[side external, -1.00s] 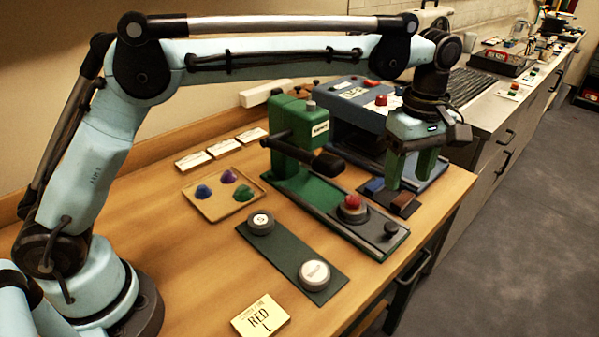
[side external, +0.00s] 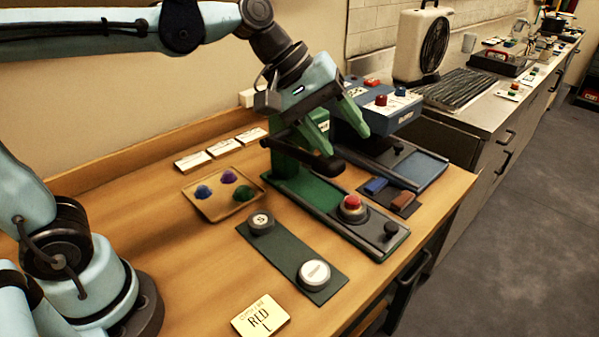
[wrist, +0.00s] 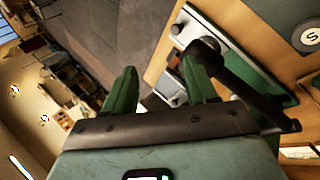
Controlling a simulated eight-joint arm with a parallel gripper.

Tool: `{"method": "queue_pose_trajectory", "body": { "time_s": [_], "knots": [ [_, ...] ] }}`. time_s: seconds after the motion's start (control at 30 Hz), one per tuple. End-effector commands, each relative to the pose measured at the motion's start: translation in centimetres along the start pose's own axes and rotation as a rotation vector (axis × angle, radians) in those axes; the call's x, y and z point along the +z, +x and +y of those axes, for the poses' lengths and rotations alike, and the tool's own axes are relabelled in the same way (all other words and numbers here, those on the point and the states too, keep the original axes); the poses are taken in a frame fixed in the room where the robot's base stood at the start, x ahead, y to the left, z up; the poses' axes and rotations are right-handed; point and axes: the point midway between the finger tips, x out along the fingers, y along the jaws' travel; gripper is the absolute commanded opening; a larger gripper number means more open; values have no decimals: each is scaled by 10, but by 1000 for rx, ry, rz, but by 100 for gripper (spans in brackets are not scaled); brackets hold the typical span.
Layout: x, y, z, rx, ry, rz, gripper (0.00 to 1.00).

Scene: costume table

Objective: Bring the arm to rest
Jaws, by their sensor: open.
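My gripper (side external: 340,134) is in the air over the green press (side external: 285,160), in front of its upper part in the side view. Its two green fingers are spread apart with nothing between them. The fingers of my gripper (wrist: 160,88) also show apart and empty in the wrist view. The press's black lever (side external: 318,163) is just below the fingers in the side view; I cannot tell whether they touch. A red piece (side external: 352,202) sits on the round grey holder on the press's green base.
A tan tray (side external: 222,204) holds blue, purple and green pieces. A dark green plate (side external: 290,252) carries two round dies. A yellow card (side external: 260,316) reads "RED L". A blue machine (side external: 385,112) stands behind the press. A dark pad (side external: 390,198) holds blue and brown blocks.

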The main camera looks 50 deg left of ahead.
Motion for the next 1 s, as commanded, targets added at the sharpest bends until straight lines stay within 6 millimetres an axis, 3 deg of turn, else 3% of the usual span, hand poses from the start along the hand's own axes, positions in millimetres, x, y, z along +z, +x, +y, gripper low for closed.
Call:
{"method": "queue_pose_trajectory", "body": {
  "time_s": [0.33,0.7,0.83,1.0],
  "knots": [
    [10,-16,-45,96,192,136,57],
    [-3,-14,-156,-300,683,312,57],
    [-6,-16,-174,-377,770,330,57],
    [-7,-17,-178,-397,792,334,57]
  ]
}}
